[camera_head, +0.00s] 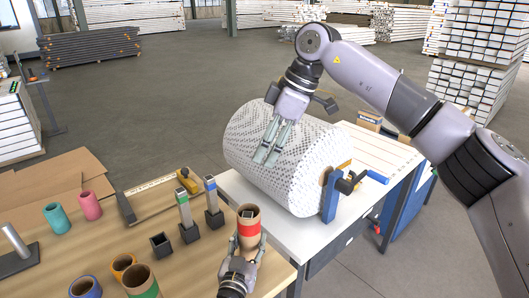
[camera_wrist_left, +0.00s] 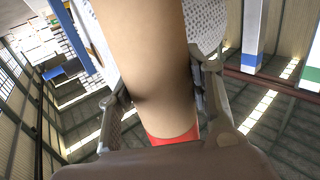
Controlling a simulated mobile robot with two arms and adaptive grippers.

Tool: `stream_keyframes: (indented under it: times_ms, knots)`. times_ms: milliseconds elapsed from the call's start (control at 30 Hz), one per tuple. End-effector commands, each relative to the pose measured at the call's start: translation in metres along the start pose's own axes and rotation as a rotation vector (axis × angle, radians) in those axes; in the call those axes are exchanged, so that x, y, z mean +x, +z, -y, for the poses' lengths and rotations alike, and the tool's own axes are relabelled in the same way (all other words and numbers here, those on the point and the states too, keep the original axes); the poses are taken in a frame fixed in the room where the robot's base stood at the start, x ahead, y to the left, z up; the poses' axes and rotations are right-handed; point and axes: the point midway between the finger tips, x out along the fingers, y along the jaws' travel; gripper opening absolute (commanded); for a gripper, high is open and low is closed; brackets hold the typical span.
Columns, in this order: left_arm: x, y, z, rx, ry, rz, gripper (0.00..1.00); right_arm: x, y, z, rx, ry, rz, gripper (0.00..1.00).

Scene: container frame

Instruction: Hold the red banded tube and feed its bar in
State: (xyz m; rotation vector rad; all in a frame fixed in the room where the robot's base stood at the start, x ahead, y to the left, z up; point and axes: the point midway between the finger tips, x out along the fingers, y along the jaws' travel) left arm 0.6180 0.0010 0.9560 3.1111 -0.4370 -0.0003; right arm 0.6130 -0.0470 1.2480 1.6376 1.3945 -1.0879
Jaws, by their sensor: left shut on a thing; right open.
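The red banded tube (camera_head: 249,223) is brown cardboard and stands upright near the right edge of the wooden bench. My left gripper (camera_head: 247,247) is shut around the tube's lower part. In the left wrist view the tube (camera_wrist_left: 145,60) fills the middle between the fingers, with red (camera_wrist_left: 172,137) near the palm. My right gripper (camera_head: 265,156) is open and empty, in front of the white patterned roll, above and apart from the tube.
Green-topped (camera_head: 184,209) and blue-topped (camera_head: 211,196) bars stand in dark holders beside an empty holder (camera_head: 161,244). Teal (camera_head: 57,218), pink (camera_head: 90,206), orange (camera_head: 123,264), blue (camera_head: 86,288) and green-banded (camera_head: 140,281) tubes stand left. The patterned roll (camera_head: 285,155) occupies the white table.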

Motion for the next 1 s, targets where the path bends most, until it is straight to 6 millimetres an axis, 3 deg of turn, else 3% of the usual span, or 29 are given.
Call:
stream_keyframes:
  times_ms: [333, 367, 700, 1000]
  knots:
    - [0.0000, 0.0000, 0.0000, 0.000, 0.000, 0.000, 0.13, 0.0003, 0.0000, -0.0001, 0.000, 0.000, 0.000, 0.46]
    - [0.0000, 0.0000, 0.0000, 0.000, 0.000, 0.000, 0.48, 0.0003, -0.0001, -0.0001, 0.000, 0.000, 0.000, 0.46]
    - [0.0000, -0.0001, 0.0000, 0.000, 0.000, 0.000, 0.70, 0.0005, -0.0002, -0.0001, 0.000, 0.000, 0.000, 0.46]
    - [-0.0011, 0.0002, 0.0000, 0.000, 0.000, 0.000, 0.70, 0.0005, -0.0002, -0.0001, 0.000, 0.000, 0.000, 0.46]
